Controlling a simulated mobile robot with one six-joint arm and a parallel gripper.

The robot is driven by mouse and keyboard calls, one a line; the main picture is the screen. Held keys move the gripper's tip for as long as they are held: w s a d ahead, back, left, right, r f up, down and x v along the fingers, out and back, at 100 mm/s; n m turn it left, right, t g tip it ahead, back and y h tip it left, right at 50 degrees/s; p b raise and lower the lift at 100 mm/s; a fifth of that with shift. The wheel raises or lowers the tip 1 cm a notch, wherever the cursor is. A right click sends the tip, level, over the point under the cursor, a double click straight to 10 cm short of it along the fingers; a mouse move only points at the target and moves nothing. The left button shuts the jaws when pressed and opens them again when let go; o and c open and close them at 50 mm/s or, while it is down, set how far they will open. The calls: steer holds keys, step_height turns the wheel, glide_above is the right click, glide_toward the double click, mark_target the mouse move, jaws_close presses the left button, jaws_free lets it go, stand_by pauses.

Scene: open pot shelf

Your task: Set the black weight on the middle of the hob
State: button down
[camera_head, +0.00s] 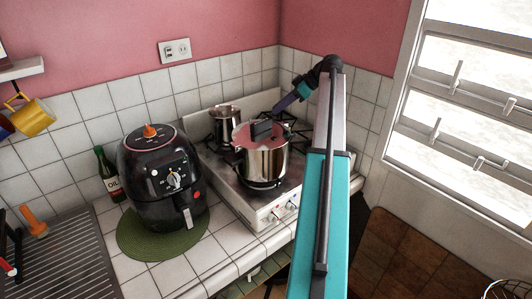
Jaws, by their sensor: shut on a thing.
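The black weight (262,129) is a small dark block. It shows in the head view in front of the top of a large steel pot (262,164). My gripper (273,117) is at the far end of my arm, small and dark in the picture, and is shut on the black weight. I cannot tell whether the weight touches the pot or hangs above it. The hob (226,185) is a pale steel cooker top with front knobs. The pot stands on its front part and hides much of its middle.
A smaller steel pot (224,124) stands at the back left of the hob. A black air fryer (162,170) stands on a green mat (132,236) to the left, with an oil bottle (106,174) beside it. A window (470,110) is at the right.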

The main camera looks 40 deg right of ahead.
steer(key=shift+w+f+b, duration=0.2)
steer(key=shift+f+b, duration=1.65)
steer(key=shift+f, duration=0.45)
steer(key=shift+n+b, duration=0.3)
steer(key=shift+b, duration=0.25)
steer(key=shift+s, duration=0.1)
step_height(320, 180, down, 4)
steer(key=shift+f+p, duration=0.25)
steer(key=shift+p, duration=0.45)
steer(key=shift+f, duration=0.8)
steer(key=shift+f+p, duration=0.75)
steer(key=shift+f, duration=1.15)
